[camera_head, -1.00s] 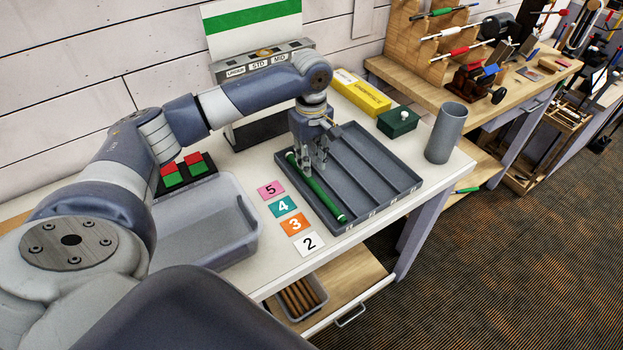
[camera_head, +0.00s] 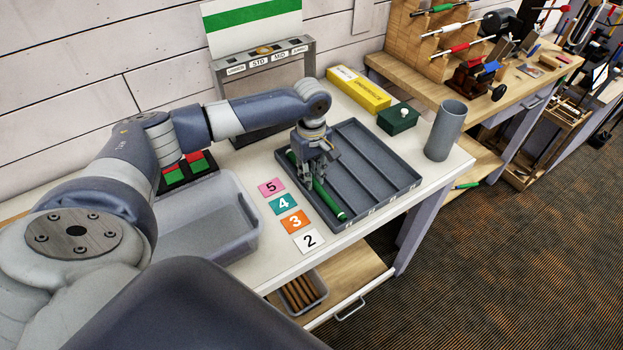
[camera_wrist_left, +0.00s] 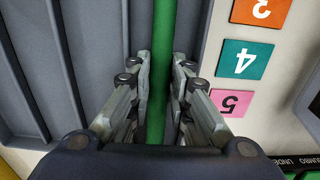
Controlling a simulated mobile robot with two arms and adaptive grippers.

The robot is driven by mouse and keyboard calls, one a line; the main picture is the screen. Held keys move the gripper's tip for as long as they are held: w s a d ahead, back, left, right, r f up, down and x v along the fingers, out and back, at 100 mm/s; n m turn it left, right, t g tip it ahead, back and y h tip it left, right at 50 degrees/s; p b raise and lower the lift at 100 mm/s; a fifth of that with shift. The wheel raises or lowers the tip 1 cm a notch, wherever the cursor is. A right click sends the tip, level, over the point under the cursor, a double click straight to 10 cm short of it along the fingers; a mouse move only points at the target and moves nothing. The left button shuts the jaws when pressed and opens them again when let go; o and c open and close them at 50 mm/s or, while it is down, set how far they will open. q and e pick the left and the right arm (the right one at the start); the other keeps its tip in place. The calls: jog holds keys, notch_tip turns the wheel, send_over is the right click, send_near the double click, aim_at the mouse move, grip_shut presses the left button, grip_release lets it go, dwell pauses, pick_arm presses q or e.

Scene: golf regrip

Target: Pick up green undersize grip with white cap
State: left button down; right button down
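The long green grip (camera_head: 329,200) lies in the leftmost channel of the grey divided tray (camera_head: 400,188). In the left wrist view, the green grip (camera_wrist_left: 163,40) runs between the two fingers of my left gripper (camera_wrist_left: 160,75). The fingers are apart, one on each side, with a narrow gap; firm contact does not show. My right gripper is out of view.
Numbered cards (camera_head: 295,222) lie left of the tray, beside a clear grey bin (camera_head: 245,230). A yellow box (camera_head: 358,90), a green box (camera_head: 398,119) and a grey cylinder (camera_head: 445,130) stand behind and right of the tray. The tray's other channels look empty.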

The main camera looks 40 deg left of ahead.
pick_arm(q)
jog(key=shift+r, duration=0.1)
jog(key=shift+w+r, duration=0.1)
jog(key=shift+r, duration=0.15)
jog(key=r, duration=0.1)
jog(key=r+b, duration=0.1)
jog(key=shift+s+d+r, duration=0.25)
jog(key=shift+s+r, duration=0.05)
jog(key=shift+r, duration=0.05)
jog(key=s+d, duration=0.3)
jog(key=s, duration=0.1)
jog(key=s+d+r+b, duration=0.1)
jog(key=s+d, duration=0.2)
jog(key=s, duration=0.1)
jog(key=s+d+b, duration=0.1)
jog(key=s+d, duration=0.2)
jog(key=s, duration=0.1)
jog(key=shift+s+r, duration=0.25)
jog(key=shift+r, duration=0.05)
